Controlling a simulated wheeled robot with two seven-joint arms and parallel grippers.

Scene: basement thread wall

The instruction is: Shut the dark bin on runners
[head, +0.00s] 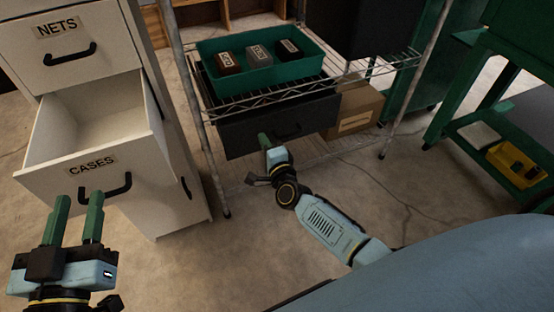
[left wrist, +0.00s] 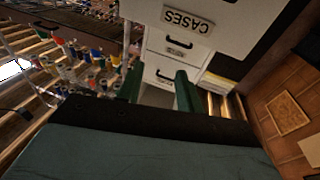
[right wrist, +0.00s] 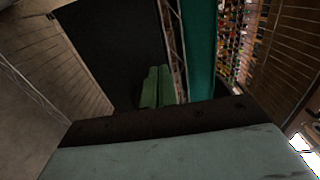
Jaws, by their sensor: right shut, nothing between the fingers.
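The dark bin (head: 310,117) hangs on runners below the wire shelf. Its front, with a dark handle, stands out toward me, and part of its top shows under the shelf edge. My right gripper (head: 264,140) is shut and empty, its fingertips at the bin's front, left of the handle. The right wrist view shows the closed fingers (right wrist: 157,85) against the dark front (right wrist: 115,50); whether they touch cannot be told. My left gripper (head: 79,202) is open and empty, before the open CASES drawer (head: 50,178); its parted fingers show in the left wrist view (left wrist: 158,85).
A teal tray (head: 222,82) with several labelled blocks sits on the wire shelf (head: 355,78) above the bin. A cardboard box (head: 358,108) stands right of the bin. The white cabinet (head: 178,150) is at the left, a green cart (head: 475,130) at the right. Floor between is clear.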

